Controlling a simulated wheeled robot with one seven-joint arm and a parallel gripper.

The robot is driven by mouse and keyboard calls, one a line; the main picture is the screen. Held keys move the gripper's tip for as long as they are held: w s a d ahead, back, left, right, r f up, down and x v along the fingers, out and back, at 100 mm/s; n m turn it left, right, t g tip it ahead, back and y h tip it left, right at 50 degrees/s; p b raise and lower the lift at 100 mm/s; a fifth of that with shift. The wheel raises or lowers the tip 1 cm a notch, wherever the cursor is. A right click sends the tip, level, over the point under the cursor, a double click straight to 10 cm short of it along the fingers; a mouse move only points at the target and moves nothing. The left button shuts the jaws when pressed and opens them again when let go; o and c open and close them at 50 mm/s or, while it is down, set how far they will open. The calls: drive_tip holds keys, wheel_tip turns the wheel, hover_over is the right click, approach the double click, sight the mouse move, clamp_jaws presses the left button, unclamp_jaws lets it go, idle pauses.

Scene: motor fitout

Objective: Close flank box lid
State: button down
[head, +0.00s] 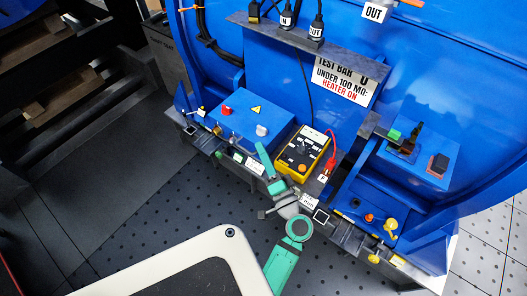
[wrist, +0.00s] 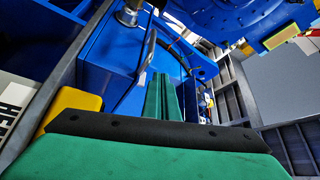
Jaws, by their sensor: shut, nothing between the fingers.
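A blue box (head: 240,108) with a red button, a yellow warning triangle and a pale knob stands left of centre in the head view. A second blue box-like part (head: 370,200) is at the right. I cannot tell which is the flank box, or make out its lid's position. My gripper (head: 262,150) is shut and empty beside the first box's right front corner, left of the yellow meter. In the wrist view its green fingers (wrist: 163,96) are together in front of blue panels. A thin metal handle (wrist: 148,62) shows just beyond them; contact is unclear.
The yellow meter (head: 302,150) with a red lead stands close right of my gripper. A shelf edge with labels and small parts runs along the front. The dark perforated floor (head: 190,200) in front looks clear.

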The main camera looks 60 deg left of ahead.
drive_tip(key=w+d+f, duration=0.3)
drive_tip(key=d+f, duration=0.2)
drive_tip(key=d, duration=0.2)
drive_tip(key=shift+w+d, duration=0.4)
